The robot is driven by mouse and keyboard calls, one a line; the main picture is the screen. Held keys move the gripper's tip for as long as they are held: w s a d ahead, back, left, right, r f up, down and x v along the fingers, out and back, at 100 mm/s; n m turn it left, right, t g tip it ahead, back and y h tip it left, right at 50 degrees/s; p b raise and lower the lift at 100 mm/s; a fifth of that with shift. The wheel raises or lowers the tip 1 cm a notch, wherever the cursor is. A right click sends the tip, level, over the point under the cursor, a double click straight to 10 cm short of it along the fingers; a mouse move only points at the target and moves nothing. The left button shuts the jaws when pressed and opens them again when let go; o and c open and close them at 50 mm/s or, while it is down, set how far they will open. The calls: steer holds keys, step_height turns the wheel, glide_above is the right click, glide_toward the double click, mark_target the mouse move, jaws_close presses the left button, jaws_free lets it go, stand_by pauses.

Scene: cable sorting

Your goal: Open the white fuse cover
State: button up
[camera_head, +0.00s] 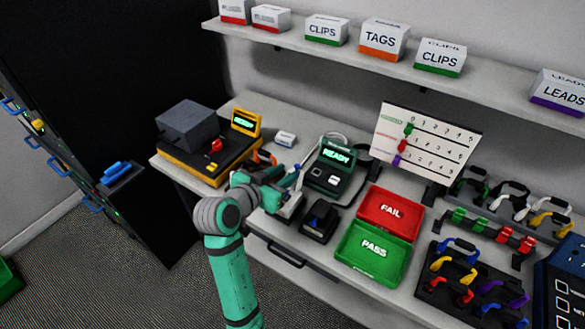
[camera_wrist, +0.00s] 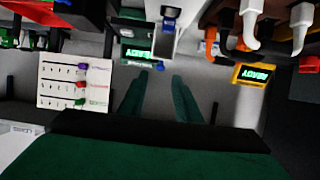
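My gripper (camera_wrist: 157,82) is open, with its two green fingers apart and nothing between them in the wrist view. In the head view my gripper (camera_head: 290,182) is over the bench, left of the green READY tester (camera_head: 329,169). A white part (camera_head: 287,208) shows just beside and below it, partly hidden by my arm. A white panel (camera_wrist: 192,28) with a blue piece stands beyond the fingertips in the wrist view. I cannot tell for sure which white part is the fuse cover. No contact with the fingers shows.
A yellow-black READY station (camera_head: 207,165) is at the left end. A small white box (camera_head: 285,139) lies behind my gripper. A black device (camera_head: 319,222), red FAIL tray (camera_head: 391,190) and green PASS tray (camera_head: 348,258) are to the right. A shelf (camera_head: 340,57) runs above.

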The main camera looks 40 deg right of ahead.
mark_target(297, 166)
steer(key=shift+x, duration=2.35)
jaws_close()
